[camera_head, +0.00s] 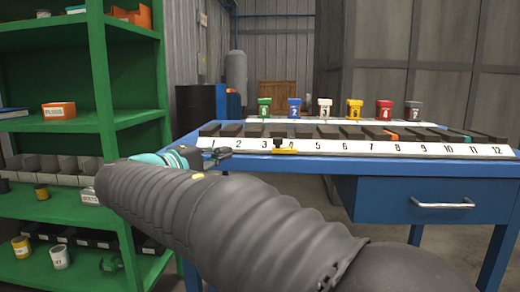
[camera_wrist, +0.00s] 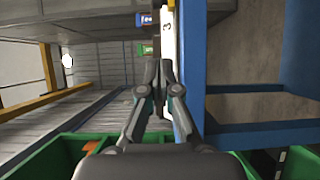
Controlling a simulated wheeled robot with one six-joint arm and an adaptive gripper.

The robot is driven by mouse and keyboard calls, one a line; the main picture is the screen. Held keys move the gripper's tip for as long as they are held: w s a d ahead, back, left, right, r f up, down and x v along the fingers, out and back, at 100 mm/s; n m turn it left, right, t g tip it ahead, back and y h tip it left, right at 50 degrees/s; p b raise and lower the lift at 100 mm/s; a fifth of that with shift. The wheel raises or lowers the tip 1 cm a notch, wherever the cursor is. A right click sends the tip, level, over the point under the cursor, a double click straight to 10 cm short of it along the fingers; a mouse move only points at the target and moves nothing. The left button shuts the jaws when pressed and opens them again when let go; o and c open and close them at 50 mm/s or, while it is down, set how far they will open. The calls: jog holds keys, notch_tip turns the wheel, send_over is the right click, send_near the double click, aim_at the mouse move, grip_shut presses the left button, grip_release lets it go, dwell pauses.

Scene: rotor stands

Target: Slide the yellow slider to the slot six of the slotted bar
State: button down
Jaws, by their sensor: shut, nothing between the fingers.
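The slotted bar (camera_head: 371,148) is a white strip numbered 1 to 12 along the front of the blue table, with dark slots behind it. The yellow slider (camera_head: 286,151) with a black knob sits on the bar at about number 4, covering part of the space between 3 and 4. My gripper (camera_head: 224,153) is shut and empty, left of the slider, near numbers 1 and 2, apart from the slider. In the wrist view my closed fingers (camera_wrist: 164,72) point toward the table edge.
Several coloured bins (camera_head: 354,110) stand behind the bar. A blue drawer (camera_head: 440,200) with a handle hangs under the tabletop. A green shelf (camera_head: 105,90) with cans and boxes stands close on the left. Space in front of the bar right of the slider is clear.

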aim_at(264, 157)
jog(key=x, duration=0.4)
jog(key=d+x, duration=0.1)
jog(key=x, duration=0.2)
jog(key=s+x, duration=0.1)
jog(key=x, duration=0.3)
jog(key=shift+w+d+r+p, duration=0.3)
jog(key=shift+d+p, duration=0.1)
jog(key=shift+w+d, duration=0.15)
jog(key=shift+d, duration=0.5)
